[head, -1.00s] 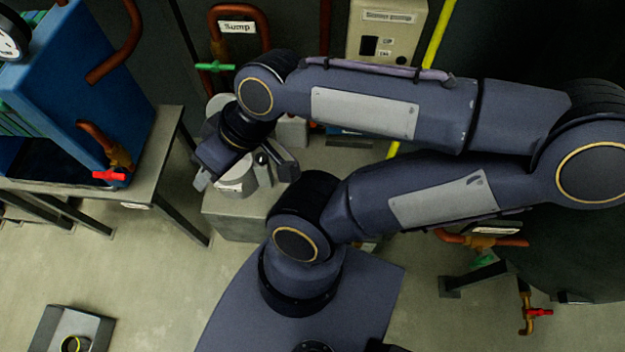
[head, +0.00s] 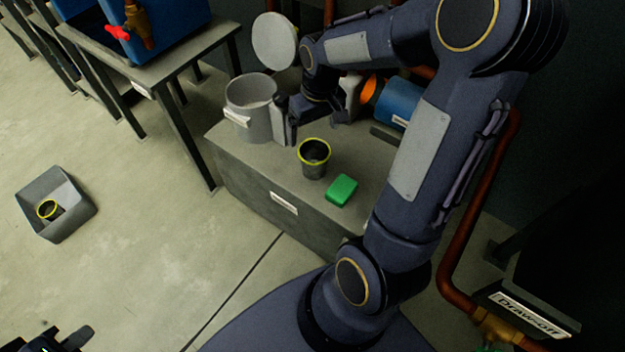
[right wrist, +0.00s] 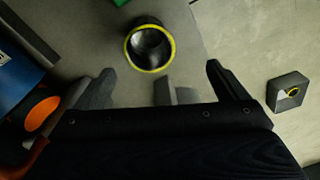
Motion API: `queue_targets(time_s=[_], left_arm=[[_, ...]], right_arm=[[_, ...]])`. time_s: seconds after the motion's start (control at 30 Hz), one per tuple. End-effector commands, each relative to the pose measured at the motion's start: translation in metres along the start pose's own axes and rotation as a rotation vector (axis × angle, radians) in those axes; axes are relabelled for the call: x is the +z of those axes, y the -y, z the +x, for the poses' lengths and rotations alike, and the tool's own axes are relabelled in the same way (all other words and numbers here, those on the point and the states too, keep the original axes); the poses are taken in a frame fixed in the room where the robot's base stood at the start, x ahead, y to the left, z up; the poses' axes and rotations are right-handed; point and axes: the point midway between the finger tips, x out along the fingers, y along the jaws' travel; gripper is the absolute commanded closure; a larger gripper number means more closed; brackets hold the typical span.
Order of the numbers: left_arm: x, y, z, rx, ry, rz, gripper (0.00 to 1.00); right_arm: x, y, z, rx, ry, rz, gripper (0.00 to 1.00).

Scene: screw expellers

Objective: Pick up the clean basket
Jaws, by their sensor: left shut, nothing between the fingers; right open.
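A dark basket with a yellow rim (head: 314,160) stands upright on the grey bench (head: 245,170). It also shows in the right wrist view (right wrist: 150,50), just beyond the fingertips. A similar yellow-rimmed basket (head: 47,209) is in a grey bin (head: 75,220) on the floor at the left. Which one is clean I cannot tell from looks alone. My right gripper (head: 318,118) is open and empty behind the bench basket, apart from it; its fingers are spread in the right wrist view (right wrist: 158,84). My left gripper (head: 80,338) is shut and empty at the bottom left edge.
A pale grey pail (head: 252,105) stands left of my right gripper, with a round pale disc (head: 275,40) behind it. A green block (head: 342,190) lies right of the bench basket. A blue cylinder (head: 397,103) lies at the right. The floor at left is mostly clear.

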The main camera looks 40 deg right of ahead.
Motion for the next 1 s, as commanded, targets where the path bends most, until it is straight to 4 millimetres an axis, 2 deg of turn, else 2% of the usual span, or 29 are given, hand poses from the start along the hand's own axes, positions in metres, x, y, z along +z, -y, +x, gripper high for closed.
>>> queue_targets(time_s=[0.03, 0.1, 0.2, 0.63, 0.87, 1.0], left_arm=[[0.011, 0.010, 0.022, 0.000, 0.000, 0.000, 1.00], [0.015, 0.014, 0.030, 0.000, 0.000, 0.000, 1.00], [0.018, 0.017, 0.037, 0.000, -0.001, 0.000, 1.00], [0.027, 0.025, 0.054, 0.000, -0.001, 0.000, 1.00], [0.036, 0.033, 0.072, 0.000, 0.000, 0.000, 1.00], [0.036, 0.033, 0.072, 0.000, 0.000, 0.000, 1.00]], right_arm=[[-0.004, -0.007, 0.038, 0.015, 0.023, -0.005, 0.07], [-0.010, -0.013, 0.059, 0.032, 0.043, -0.011, 0.07], [-0.014, -0.020, 0.077, 0.048, 0.062, -0.018, 0.07], [-0.015, -0.021, 0.120, 0.054, 0.071, -0.022, 0.07], [-0.014, -0.017, 0.155, 0.054, 0.072, -0.020, 0.07], [-0.014, -0.018, 0.160, 0.054, 0.069, -0.020, 0.07]])
